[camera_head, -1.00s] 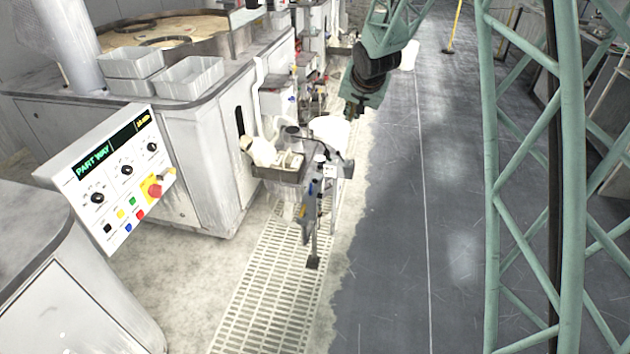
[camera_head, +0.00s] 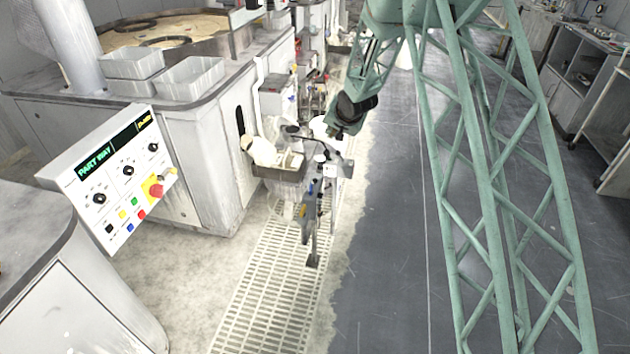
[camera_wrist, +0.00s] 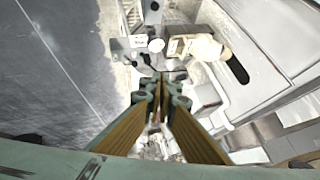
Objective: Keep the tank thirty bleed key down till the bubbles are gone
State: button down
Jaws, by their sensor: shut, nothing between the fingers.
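A tilted white control panel (camera_head: 112,180) stands at the left in the head view. Its lit display (camera_head: 107,152) reads "PART WAY" in green, with small amber text at the right. It has black knobs, a red stop button (camera_head: 155,190) on yellow, and several small coloured keys (camera_head: 127,214). The key labels are too small to read, so I cannot tell which is the tank thirty bleed key. No tank or bubbles can be made out. My gripper (camera_wrist: 159,92) is shut and empty in the wrist view, above the cluttered stand, well right of the panel.
A small stand with a tray (camera_head: 280,172) holds pale cloth and blocks beside the white machine (camera_head: 200,150). Grey bins (camera_head: 190,78) sit on the machine's top. A floor grating (camera_head: 270,290) runs below the stand. The dark floor (camera_head: 395,250) to the right is open.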

jog(key=y+p, duration=0.1)
jog(key=p, duration=0.1)
send_over(316, 181)
notch_tip(316, 181, down, 15)
jog(key=shift+r+m, duration=0.15)
jog(key=shift+m, duration=0.15)
jog(key=shift+w+d+f+b, duration=0.1)
jog(key=shift+f+b, duration=0.15)
jog(key=shift+b, duration=0.2)
jog(key=shift+f+b, duration=1.85)
jog(key=shift+f, duration=0.95)
jog(key=shift+f+b, duration=0.55)
jog(key=shift+f, duration=0.8)
